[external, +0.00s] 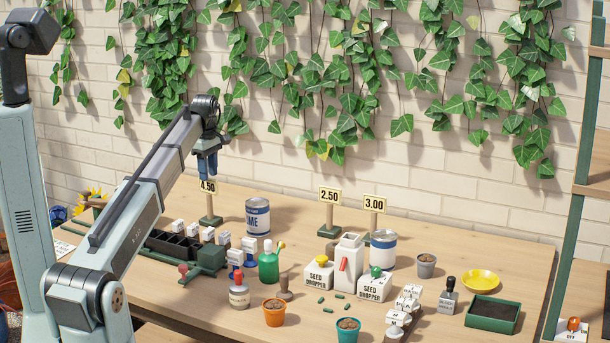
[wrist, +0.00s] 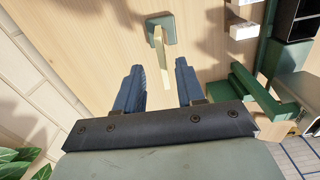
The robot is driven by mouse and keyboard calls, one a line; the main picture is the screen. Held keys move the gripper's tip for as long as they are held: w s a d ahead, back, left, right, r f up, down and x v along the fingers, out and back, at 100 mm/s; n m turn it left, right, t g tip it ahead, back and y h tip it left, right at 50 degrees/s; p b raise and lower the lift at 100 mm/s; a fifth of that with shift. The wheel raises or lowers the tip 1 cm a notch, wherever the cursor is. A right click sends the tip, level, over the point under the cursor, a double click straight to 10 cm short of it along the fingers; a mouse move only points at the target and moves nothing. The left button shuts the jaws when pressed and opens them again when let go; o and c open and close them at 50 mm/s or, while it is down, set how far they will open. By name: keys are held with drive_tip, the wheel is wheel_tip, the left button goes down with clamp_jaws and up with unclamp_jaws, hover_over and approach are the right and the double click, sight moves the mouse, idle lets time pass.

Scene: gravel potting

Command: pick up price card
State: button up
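The yellow price card reading 4.50 (external: 208,187) stands upright on a post with a dark green base (external: 210,221) at the back left of the table. In the wrist view this card (wrist: 160,55) shows nearly edge-on above its green base (wrist: 161,28). My gripper (external: 207,168) points down just above the card. Its blue fingers (wrist: 159,72) are apart, with the card seen in the gap between them and no visible contact. Two more price cards, 2.50 (external: 329,196) and 3.00 (external: 374,204), stand on posts farther right.
A paint-like can (external: 257,218) stands right of the card. A dark compartment tray (external: 172,245) and a green tool (external: 205,262) lie in front. Two seed dropper boxes (external: 319,273) (external: 375,285) and several pots stand right. Ivy (external: 340,80) hangs on the brick wall behind.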

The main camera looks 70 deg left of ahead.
sight(210, 202)
wheel_tip(210, 202, down, 4)
drive_tip(key=shift+s+d, duration=0.1)
drive_tip(key=shift+d, duration=0.05)
drive_tip(key=shift+c, duration=0.4)
clamp_jaws()
idle(1.0)
